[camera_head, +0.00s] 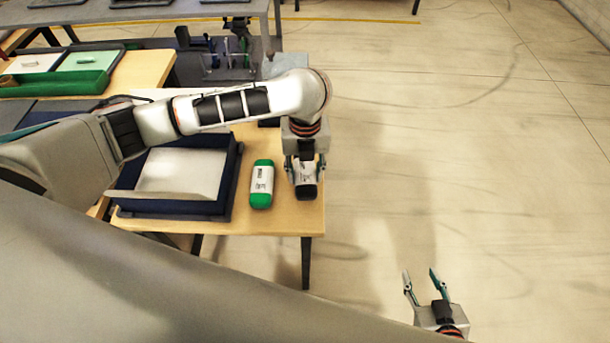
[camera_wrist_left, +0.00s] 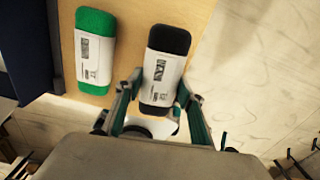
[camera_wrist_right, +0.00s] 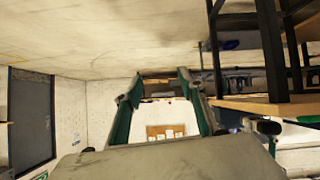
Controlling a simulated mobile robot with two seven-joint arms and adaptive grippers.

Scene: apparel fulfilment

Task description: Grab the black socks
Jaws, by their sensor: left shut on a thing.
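The black socks (camera_head: 306,181), a rolled bundle with a white paper band, are at the right edge of the wooden table. They also show in the left wrist view (camera_wrist_left: 166,62). My left gripper (camera_head: 305,162) points down over them. In the left wrist view its fingers (camera_wrist_left: 158,95) are on both sides of the banded bundle, shut on it. Whether the bundle is lifted off the table is hard to tell. My right gripper (camera_head: 425,287) is open and empty over the floor at the lower right; its spread fingers show in the right wrist view (camera_wrist_right: 160,95).
A green sock bundle (camera_head: 262,184) with a white band lies just left of the black one. A dark blue tray (camera_head: 232,178) with a white lining stands further left on the table (camera_head: 283,222). Open floor lies to the right of the table edge.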

